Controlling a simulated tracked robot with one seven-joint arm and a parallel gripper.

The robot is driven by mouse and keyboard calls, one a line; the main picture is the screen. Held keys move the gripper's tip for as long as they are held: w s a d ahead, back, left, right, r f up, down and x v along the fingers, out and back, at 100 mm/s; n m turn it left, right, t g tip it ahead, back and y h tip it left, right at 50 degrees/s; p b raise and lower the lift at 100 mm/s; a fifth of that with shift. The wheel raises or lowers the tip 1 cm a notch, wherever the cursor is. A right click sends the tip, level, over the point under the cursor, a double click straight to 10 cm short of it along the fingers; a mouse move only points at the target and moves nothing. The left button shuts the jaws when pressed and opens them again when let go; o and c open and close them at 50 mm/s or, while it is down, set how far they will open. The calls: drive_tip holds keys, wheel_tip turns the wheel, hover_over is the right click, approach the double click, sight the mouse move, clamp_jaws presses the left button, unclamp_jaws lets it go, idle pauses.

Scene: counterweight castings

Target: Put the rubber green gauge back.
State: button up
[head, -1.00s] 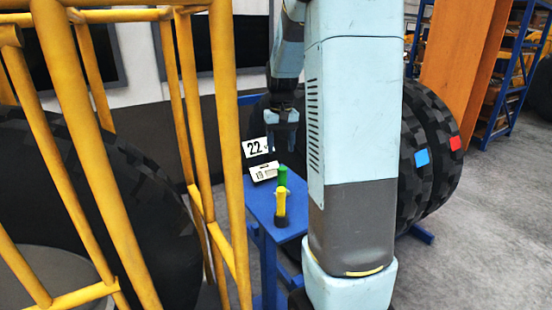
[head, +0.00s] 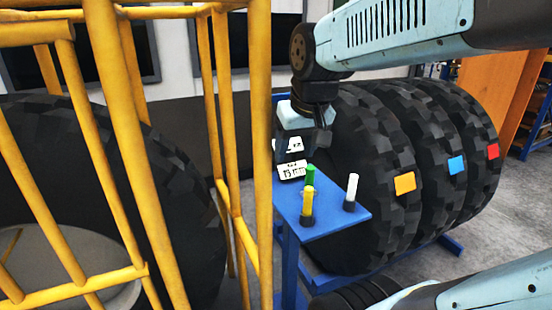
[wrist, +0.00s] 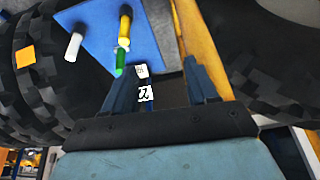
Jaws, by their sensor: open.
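The green gauge (head: 310,175) is a short stick standing on a small blue stand (head: 337,221); the yellow gauge in front of it hides its base. It also shows in the wrist view (wrist: 120,62). The yellow gauge (head: 307,203) and a white gauge (head: 351,189) stand upright on the same stand with dark bases. My gripper (wrist: 165,70) is open and empty, with its two dark fingers apart. In the head view my gripper (head: 303,140) hangs pointing down over the back of the stand, apart from the green gauge.
Two white cards with black marks, a front card (head: 291,171) and a rear card (head: 294,146), are behind the gauges. Large black tyres (head: 375,150) with orange, blue and red patches stand to the right. A yellow tubular frame (head: 232,190) rises close on the left.

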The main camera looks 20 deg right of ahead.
drive_tip(key=shift+n+t, duration=0.3)
drive_tip(key=shift+t, duration=0.2)
drive_tip(key=s, duration=0.1)
drive_tip(key=s+a, duration=0.1)
drive_tip(key=s, duration=0.2)
drive_tip(key=shift+s+a+f, duration=0.25)
drive_tip(key=shift+s+f, duration=0.05)
drive_tip(key=shift+s, duration=0.05)
